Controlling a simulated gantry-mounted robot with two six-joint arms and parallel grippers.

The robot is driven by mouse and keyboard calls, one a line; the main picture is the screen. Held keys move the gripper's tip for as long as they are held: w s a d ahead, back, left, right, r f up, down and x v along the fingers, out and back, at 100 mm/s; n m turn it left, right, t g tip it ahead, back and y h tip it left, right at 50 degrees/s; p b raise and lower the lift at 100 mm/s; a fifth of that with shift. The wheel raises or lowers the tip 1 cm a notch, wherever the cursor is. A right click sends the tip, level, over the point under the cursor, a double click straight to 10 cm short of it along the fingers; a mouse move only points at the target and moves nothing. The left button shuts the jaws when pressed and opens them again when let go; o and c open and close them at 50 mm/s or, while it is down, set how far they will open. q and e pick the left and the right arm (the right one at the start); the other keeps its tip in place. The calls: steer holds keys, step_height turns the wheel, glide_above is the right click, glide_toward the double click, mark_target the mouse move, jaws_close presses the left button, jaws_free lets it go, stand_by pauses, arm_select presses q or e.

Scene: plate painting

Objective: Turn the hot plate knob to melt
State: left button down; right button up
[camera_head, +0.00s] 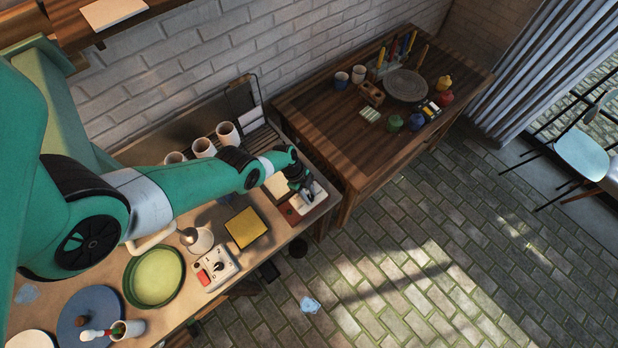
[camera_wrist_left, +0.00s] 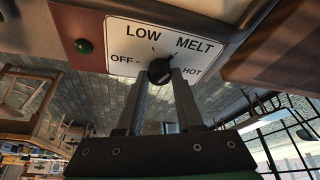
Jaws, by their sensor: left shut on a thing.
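The hot plate's white dial panel (camera_wrist_left: 130,38) fills the top of the left wrist view, marked OFF, LOW, MELT and HOT. The dark round knob (camera_wrist_left: 160,70) is at its middle. The fingers of my left gripper (camera_wrist_left: 161,78) are shut on the knob, one on each side. Which mark the knob points at is hard to tell. In the head view my left gripper (camera_head: 306,192) reaches down over the panel (camera_head: 316,199) at the counter's right end and hides the knob. My right gripper is not in view.
A second switch box (camera_head: 215,268), a yellow block (camera_head: 246,228) and a green dish (camera_head: 154,276) lie along the counter. White mugs (camera_head: 203,147) stand behind my arm. A wooden table (camera_head: 330,130) stands beyond.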

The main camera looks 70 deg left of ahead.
arm_select(q)
steer(key=shift+m, duration=0.6)
steer(key=c, duration=0.6)
jaws_free()
steer(key=shift+o, duration=0.2)
steer(key=p+v, duration=0.9)
steer(key=v, duration=0.2)
steer(key=shift+a+r, duration=0.2)
steer(key=shift+r, duration=0.05)
